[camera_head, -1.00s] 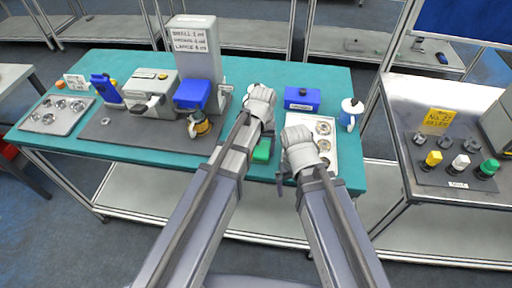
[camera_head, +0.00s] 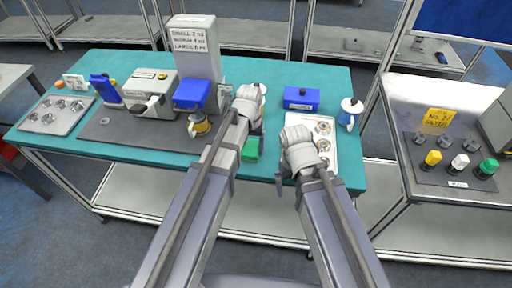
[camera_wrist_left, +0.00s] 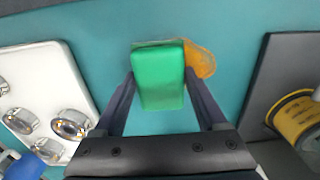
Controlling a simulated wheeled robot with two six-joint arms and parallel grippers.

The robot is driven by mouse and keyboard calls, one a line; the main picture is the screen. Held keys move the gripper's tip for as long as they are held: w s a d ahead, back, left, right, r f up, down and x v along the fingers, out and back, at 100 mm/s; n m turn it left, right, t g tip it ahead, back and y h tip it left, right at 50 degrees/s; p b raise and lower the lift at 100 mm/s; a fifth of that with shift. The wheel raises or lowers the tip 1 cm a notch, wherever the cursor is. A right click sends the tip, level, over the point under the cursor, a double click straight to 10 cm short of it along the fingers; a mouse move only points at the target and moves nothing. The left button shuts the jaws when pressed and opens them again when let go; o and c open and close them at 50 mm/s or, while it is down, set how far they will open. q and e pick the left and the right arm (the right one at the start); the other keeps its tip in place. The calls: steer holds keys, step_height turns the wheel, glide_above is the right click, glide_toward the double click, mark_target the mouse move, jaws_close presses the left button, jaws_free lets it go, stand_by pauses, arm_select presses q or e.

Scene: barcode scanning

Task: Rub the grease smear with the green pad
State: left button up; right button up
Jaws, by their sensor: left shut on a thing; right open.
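The green pad (camera_head: 250,149) is held between the fingers of my left gripper (camera_head: 254,130), low over the teal table. In the left wrist view the pad (camera_wrist_left: 159,75) sits upright between the two fingers (camera_wrist_left: 160,92). The orange-brown grease smear (camera_wrist_left: 203,60) shows at the pad's right and upper edge there; the pad covers part of it. I cannot tell whether the pad touches the table. The smear is not visible in the head view. My right gripper (camera_head: 300,166) is open, over the left side of the white tray, its fingers partly hidden.
The white tray (camera_head: 328,165) with metal rings lies right of the pad.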

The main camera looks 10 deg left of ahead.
arm_select(q)
steer(key=shift+a+f, duration=0.1)
steer(key=shift+a, duration=1.8)
steer(key=shift+w+a, duration=0.15)
steer(key=shift+a, duration=1.8)
steer(key=shift+w+d+f, duration=0.1)
steer(key=shift+w, duration=0.05)
steer(key=shift+d, duration=0.1)
steer(key=shift+d, duration=1.85)
